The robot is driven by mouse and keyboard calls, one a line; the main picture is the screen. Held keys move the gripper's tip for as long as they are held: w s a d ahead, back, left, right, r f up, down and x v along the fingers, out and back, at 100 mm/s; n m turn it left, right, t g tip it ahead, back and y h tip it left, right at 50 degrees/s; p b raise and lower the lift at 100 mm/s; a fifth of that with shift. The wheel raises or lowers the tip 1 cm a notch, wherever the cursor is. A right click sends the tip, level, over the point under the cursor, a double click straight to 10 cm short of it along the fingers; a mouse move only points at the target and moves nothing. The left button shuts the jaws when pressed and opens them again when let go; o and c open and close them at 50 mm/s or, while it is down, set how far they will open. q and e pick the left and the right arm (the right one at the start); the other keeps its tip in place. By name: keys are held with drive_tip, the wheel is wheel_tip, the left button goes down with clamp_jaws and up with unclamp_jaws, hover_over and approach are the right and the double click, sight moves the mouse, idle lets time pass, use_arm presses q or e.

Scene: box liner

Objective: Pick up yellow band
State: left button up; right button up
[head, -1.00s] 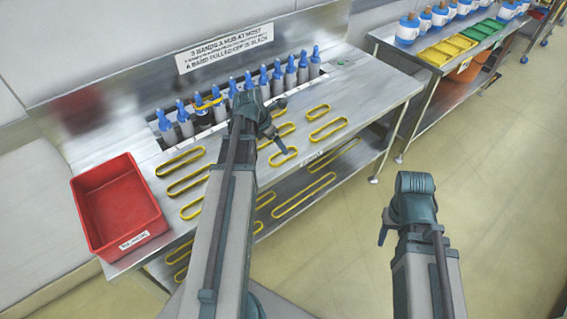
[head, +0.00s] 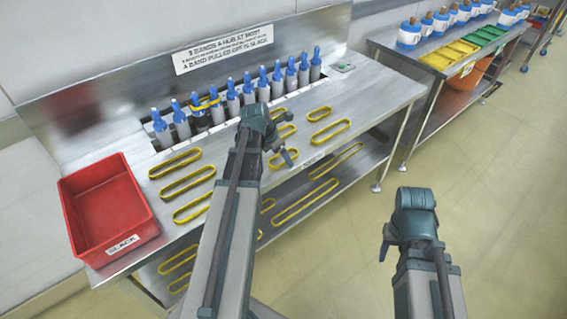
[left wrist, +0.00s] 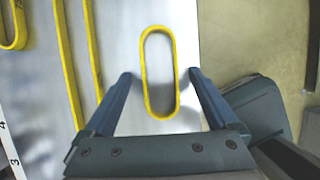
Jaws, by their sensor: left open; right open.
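Several yellow bands lie flat on the steel bench. In the left wrist view one short yellow band (left wrist: 146,75) lies between the spread fingers of my left gripper (left wrist: 160,78), with clear space on both sides. In the head view my left gripper (head: 280,150) is over the front part of the bench, partly hidden by its own wrist, beside a short yellow band (head: 275,163). Both jaws of the left gripper are open and empty. My right gripper (head: 385,245) hangs over the floor at the right, open and away from the bench, its fingers mostly hidden.
A row of blue-topped posts (head: 233,100) stands along the back, with a yellow band (head: 206,104) around some of them. A red bin (head: 128,240) labelled SLACK sits at the left end. Longer bands (head: 300,205) lie on the lower shelf. A second bench (head: 400,40) stands at the right.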

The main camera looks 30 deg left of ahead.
use_arm(q)
drive_tip(key=shift+r, duration=0.1)
drive_tip(key=shift+c, duration=0.3)
use_arm(e)
drive_tip(key=shift+r, duration=0.1)
use_arm(q)
drive_tip(key=c, duration=1.4)
drive_tip(key=shift+o, duration=0.2)
drive_tip(key=shift+r, duration=0.1)
use_arm(e)
drive_tip(key=shift+r, duration=0.1)
